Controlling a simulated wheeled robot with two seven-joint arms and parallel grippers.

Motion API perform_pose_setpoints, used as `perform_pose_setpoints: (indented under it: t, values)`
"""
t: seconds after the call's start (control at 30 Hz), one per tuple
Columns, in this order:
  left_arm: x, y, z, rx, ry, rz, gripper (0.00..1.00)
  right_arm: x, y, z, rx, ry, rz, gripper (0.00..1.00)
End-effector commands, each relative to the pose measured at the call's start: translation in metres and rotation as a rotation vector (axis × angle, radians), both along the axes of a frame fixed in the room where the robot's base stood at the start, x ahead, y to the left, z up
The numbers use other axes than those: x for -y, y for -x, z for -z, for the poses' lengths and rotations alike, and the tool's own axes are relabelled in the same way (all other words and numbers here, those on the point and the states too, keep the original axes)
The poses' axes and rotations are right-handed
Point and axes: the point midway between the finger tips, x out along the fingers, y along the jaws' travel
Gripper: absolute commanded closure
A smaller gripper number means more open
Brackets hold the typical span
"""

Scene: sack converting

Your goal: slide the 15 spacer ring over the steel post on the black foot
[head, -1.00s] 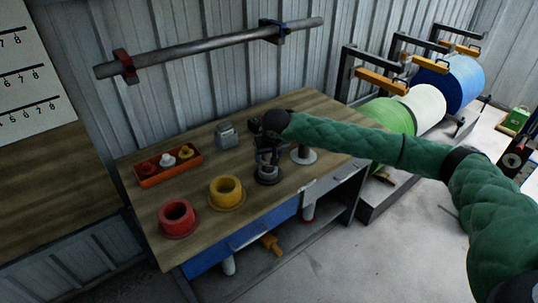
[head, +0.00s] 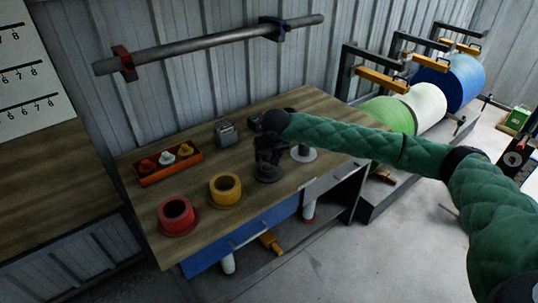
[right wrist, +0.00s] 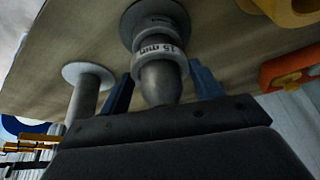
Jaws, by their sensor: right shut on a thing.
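The spacer ring (right wrist: 160,54) is a pale grey collar marked "15 mm" in the right wrist view. It sits around the steel post (right wrist: 161,84), whose tapered tip sticks out through it toward the camera. The black foot (head: 268,174) is a dark round disc on the bench, below my right gripper (head: 266,160). In the right wrist view my right gripper (right wrist: 161,78) has one blue finger on each side of the ring and is shut on it. I cannot tell whether the ring touches the foot. In the head view the gripper hides ring and post. My left gripper is not in view.
A post on a pale round foot (head: 303,154) stands close to the right. A yellow cup (head: 226,190), a red cup (head: 176,215), an orange tray (head: 170,170) and a grey block (head: 226,133) stand on the wooden bench, to the left.

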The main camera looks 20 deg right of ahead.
Motion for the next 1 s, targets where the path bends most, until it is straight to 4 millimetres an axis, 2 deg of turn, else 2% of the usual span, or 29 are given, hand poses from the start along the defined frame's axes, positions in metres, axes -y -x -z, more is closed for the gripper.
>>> perform_pose_setpoints:
  t: [0.37,0.4,0.5,0.73,0.93,0.97,1.0]
  values:
    - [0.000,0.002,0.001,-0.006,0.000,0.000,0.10,0.000,0.000,0.000,0.001,0.000,0.000,0.64]
    - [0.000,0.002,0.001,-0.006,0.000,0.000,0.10,0.000,0.000,0.000,0.001,0.000,0.000,0.28]
    - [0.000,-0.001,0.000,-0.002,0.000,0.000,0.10,0.000,0.000,0.000,0.001,0.000,0.000,0.10]
    - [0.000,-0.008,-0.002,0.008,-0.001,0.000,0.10,0.000,0.000,0.001,0.000,0.000,0.000,0.10]
    - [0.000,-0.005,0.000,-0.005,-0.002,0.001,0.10,0.000,0.002,-0.006,0.002,-0.001,0.000,0.10]
    - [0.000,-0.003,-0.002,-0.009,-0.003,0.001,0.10,0.000,0.003,-0.009,0.003,-0.001,0.000,0.10]
    - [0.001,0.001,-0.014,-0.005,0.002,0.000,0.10,0.000,0.005,-0.012,0.003,-0.001,0.000,0.10]
